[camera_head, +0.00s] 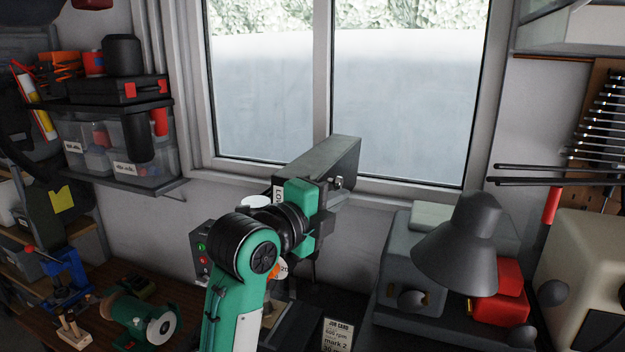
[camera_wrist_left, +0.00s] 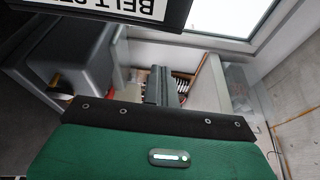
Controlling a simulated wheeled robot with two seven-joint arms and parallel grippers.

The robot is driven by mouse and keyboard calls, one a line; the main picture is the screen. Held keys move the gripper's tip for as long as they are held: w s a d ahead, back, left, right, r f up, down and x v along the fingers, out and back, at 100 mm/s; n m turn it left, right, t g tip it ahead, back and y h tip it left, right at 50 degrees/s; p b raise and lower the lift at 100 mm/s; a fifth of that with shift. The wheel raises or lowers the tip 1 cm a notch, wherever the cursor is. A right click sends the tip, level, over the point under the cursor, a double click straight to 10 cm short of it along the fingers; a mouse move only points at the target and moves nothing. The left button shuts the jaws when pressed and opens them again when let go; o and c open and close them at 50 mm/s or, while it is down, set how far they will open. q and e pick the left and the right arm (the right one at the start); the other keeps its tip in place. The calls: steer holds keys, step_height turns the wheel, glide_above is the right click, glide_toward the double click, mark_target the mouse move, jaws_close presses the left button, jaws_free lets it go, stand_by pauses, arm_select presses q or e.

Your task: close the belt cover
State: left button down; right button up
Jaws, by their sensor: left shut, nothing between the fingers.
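The belt cover (camera_head: 335,162) is a long grey box-like housing in front of the window in the head view. Its near end carries a white label, partly hidden by my arm. I cannot tell how far it stands open. My left gripper (camera_head: 338,184) is shut and empty, close beside the right side of the cover; I cannot tell whether it touches. In the left wrist view, a dark panel with a white label (camera_wrist_left: 110,8) reading "BELT S…" upside down hangs at the top edge. The closed fingers (camera_wrist_left: 162,88) show beyond the green gripper body. My right gripper is out of view.
A control box (camera_head: 202,248) with coloured buttons stands left of my arm. A job card (camera_head: 337,336) stands below. A grey lamp shade (camera_head: 462,245) and a red box (camera_head: 500,290) crowd the right. A bench grinder (camera_head: 140,322) is at lower left.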

arm_select(q)
steer(key=a+p, duration=0.1)
steer(key=a, duration=0.1)
steer(key=w+a+p, duration=0.1)
steer(key=a, duration=0.1)
steer(key=shift+r, duration=0.1)
stand_by(0.3)
